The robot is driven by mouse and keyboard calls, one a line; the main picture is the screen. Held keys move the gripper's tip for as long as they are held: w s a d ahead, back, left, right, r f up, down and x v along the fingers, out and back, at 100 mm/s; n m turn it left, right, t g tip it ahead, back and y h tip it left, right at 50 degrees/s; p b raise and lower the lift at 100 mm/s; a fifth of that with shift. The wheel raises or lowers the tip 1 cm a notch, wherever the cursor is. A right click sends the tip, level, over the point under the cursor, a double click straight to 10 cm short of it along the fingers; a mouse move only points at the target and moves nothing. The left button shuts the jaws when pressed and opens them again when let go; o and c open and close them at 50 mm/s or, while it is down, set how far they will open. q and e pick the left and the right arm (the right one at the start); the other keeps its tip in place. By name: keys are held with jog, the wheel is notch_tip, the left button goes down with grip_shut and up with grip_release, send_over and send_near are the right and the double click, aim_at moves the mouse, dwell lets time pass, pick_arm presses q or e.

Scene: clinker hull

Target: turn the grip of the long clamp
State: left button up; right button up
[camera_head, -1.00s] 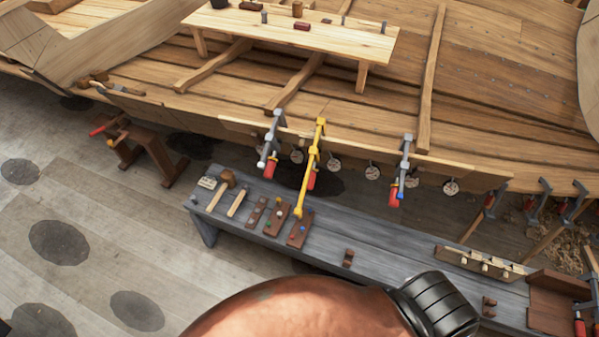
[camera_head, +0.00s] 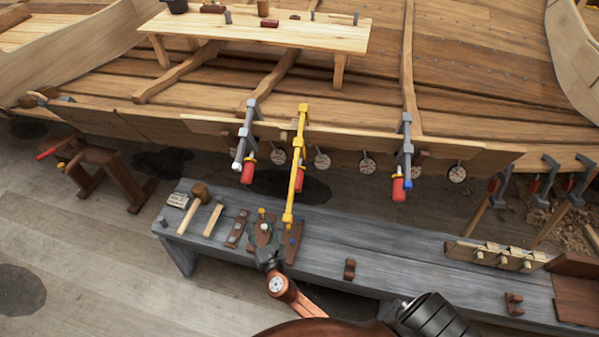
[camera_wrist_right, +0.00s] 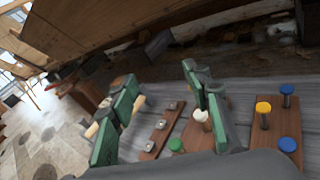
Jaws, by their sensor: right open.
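The yellow clamp (camera_head: 299,150) is the longest of the clamps on the hull's plank edge; its bar hangs down toward the bench. A red grip (camera_head: 300,183) shows beside its bar, partly hidden by it. My right gripper (camera_head: 266,243) is low over the dark peg boards on the bench, below and left of the yellow clamp's lower end, apart from the grip. In the right wrist view its green-padded fingers (camera_wrist_right: 160,105) are spread with nothing held between them. I cannot make out the clamp in that view. My left gripper is not in view.
Grey clamps with red grips stand left (camera_head: 245,145) and right (camera_head: 404,150) of the yellow one. The grey bench (camera_head: 350,235) holds a mallet (camera_head: 193,208), a hammer (camera_head: 213,220) and peg boards (camera_head: 292,242). A plank table (camera_head: 300,38) stands inside the hull.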

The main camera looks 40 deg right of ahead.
aim_at(296, 191)
jog(key=s+d+r+m+h+b, duration=0.1)
jog(key=s+d+r+h, duration=0.1)
jog(key=d+r+h, duration=0.1)
jog(key=s+d+r+m+h+b, duration=0.1)
jog(key=d+r+h, duration=0.3)
jog(key=r, duration=0.4)
jog(key=s+d+r+m+h+b, duration=0.2)
jog(key=d+r+h, duration=0.2)
jog(key=d+r, duration=0.1)
jog(key=shift+s+d+r, duration=0.3)
jog(key=shift+d+r, duration=0.05)
jog(key=shift+d, duration=0.05)
jog(key=shift+w+d+r, duration=0.1)
jog(key=shift+d+r, duration=0.05)
jog(key=shift+r, duration=0.15)
jog(key=x, duration=0.6)
jog(key=shift+r+b, duration=0.1)
jog(key=shift+b, duration=0.2)
jog(key=shift+w+d+r, duration=0.15)
jog(key=shift+w+d, duration=0.15)
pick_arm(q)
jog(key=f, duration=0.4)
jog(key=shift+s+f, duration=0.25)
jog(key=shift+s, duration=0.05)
